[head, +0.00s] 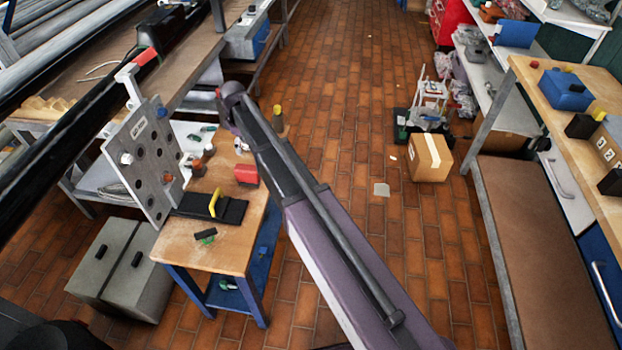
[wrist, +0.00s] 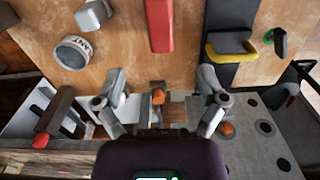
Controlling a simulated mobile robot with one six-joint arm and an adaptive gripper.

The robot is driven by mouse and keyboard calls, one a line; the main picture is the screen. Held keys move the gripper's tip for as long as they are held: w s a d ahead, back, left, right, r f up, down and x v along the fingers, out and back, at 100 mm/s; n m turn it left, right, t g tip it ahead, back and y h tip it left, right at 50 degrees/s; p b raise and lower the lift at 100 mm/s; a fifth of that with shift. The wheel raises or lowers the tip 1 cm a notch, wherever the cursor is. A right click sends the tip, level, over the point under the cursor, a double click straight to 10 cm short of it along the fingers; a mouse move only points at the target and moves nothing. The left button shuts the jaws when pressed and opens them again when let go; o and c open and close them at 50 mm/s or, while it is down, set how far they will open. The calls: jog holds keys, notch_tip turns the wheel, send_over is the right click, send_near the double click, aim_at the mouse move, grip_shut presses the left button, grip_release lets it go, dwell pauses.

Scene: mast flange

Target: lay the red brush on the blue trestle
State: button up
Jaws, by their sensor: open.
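A red block (head: 246,174), which I take for the red brush, lies on the wooden top of a small table with blue legs. I cannot make out bristles. In the wrist view the red block (wrist: 160,25) is cut off by the top edge. The blue-legged table (head: 180,250) is the only thing I see that resembles the blue trestle. My gripper (wrist: 160,100) is open, its two fingers apart, with nothing held between them. The red block lies above the fingers in the wrist view, apart from them. In the head view my arm hides the gripper.
A grey plate with holes (head: 145,160) stands upright by the table's left side. A black pad with a yellow handle (head: 213,207) and a small dark-green piece (head: 205,234) lie on the tabletop. A white lettered cup (wrist: 75,52) stands near the red block. Open floor (head: 340,120) lies right.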

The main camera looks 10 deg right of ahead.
jog(key=s+d+m, duration=1.3)
jog(key=s+d, duration=0.9)
jog(key=s, duration=0.3)
jog(key=shift+s+d+m, duration=0.25)
jog(key=shift+d+m, duration=0.05)
jog(key=shift+r, duration=0.15)
notch_tip(320, 180, up, 5)
jog(key=p, duration=0.5)
